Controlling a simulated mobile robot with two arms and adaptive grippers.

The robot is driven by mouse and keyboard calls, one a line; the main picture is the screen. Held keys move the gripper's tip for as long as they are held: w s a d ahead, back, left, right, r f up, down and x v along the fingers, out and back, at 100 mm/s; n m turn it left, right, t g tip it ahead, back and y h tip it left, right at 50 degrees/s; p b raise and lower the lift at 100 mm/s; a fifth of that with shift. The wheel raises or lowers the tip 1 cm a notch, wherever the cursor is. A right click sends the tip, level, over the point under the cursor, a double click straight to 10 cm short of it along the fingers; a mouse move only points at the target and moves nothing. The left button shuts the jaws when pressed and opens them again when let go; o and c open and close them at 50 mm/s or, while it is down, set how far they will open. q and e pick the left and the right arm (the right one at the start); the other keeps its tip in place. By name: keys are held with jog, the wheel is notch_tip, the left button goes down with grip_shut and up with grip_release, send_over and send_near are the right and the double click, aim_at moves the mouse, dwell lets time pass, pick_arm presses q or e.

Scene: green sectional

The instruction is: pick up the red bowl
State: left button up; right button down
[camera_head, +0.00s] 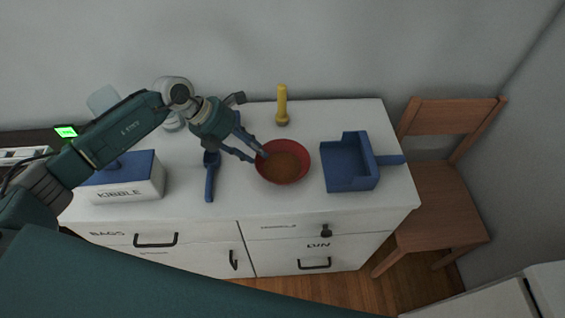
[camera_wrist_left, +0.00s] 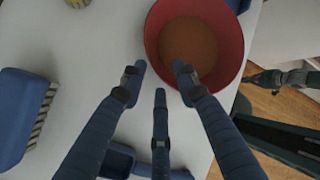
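The red bowl (camera_head: 299,172), with a brownish inside, stands upright on the white cabinet top, right of the middle. My left gripper (camera_head: 258,155) is at the bowl's left rim, its fingers spread. In the left wrist view the bowl (camera_wrist_left: 233,50) fills the upper right. There my left gripper (camera_wrist_left: 160,82) is open: the right finger's tip overlaps the bowl, while the left and middle fingertips lie outside its rim. Contact with the rim cannot be told. A dark gripper-like part at the right edge of the wrist view may be my right gripper; its state is unclear.
A blue dustpan-like tray (camera_head: 349,163) stands close right of the bowl. A yellow flashlight (camera_head: 282,104) stands behind it. A blue scoop (camera_head: 210,180) and a KIBBLE box (camera_head: 125,180) lie to the left. A wooden chair (camera_head: 440,180) stands right of the cabinet.

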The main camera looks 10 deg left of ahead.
pick_arm(q)
jog(key=shift+w+d+f, duration=0.15)
jog(key=shift+d+f, duration=0.25)
jog(key=shift+f, duration=0.05)
jog(key=shift+d+f, duration=0.15)
jog(key=shift+f, duration=0.15)
jog(key=shift+w+f, duration=0.1)
jog(key=shift+c, duration=0.3)
grip_shut()
pick_arm(e)
jog(key=shift+d+r, duration=0.2)
jog(key=shift+r, duration=0.1)
pick_arm(q)
jog(key=shift+r, duration=0.2)
pick_arm(e)
jog(key=shift+w, duration=0.1)
